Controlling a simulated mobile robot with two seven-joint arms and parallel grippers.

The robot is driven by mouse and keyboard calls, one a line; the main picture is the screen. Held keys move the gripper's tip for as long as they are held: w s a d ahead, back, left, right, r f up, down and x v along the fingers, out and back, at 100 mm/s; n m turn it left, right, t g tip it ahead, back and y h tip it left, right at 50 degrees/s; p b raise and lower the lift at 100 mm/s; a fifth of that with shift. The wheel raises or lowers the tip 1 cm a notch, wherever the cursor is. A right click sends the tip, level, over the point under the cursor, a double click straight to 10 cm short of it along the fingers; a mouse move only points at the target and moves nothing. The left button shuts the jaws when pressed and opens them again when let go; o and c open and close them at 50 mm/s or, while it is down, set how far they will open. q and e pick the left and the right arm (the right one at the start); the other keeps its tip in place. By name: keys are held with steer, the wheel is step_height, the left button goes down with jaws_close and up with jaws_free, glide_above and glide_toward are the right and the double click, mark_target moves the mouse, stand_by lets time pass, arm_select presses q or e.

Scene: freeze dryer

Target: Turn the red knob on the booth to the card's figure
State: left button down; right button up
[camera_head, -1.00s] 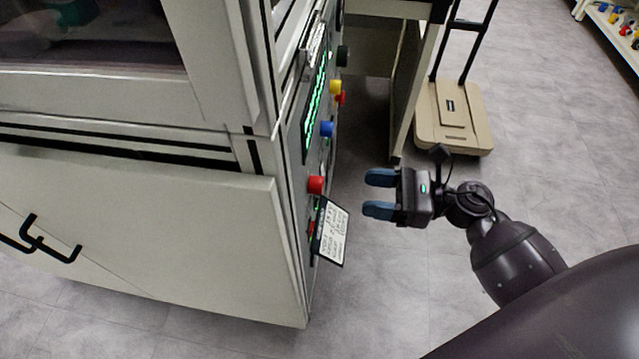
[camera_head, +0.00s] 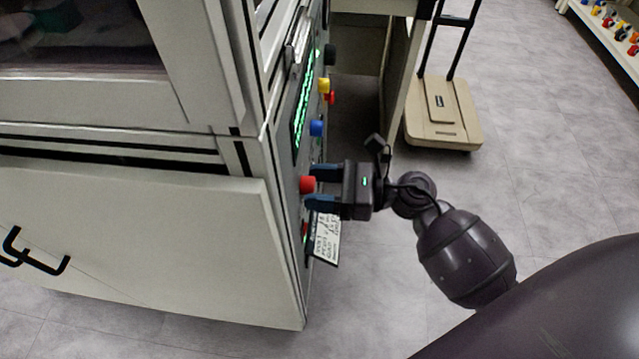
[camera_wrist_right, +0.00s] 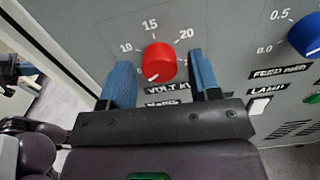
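The red knob (camera_head: 307,185) sticks out of the booth's side panel in the head view. In the right wrist view the red knob (camera_wrist_right: 159,62) has a dial marked 10, 15 and 20 and a label reading VOLT below it; its white pointer mark is at the lower left. My right gripper (camera_head: 312,186) is open, its blue fingertips on either side of the knob; the right wrist view shows the fingers (camera_wrist_right: 162,78) apart with gaps to it. The card (camera_head: 327,240) hangs below, partly hidden by the gripper, its writing too small to read.
A blue knob (camera_head: 317,127) and a yellow knob (camera_head: 323,86) sit farther along the panel (camera_head: 303,110). A beige trolley (camera_head: 442,112) stands behind on open grey floor.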

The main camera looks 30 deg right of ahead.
steer(key=c, duration=0.8)
steer(key=shift+r, duration=0.1)
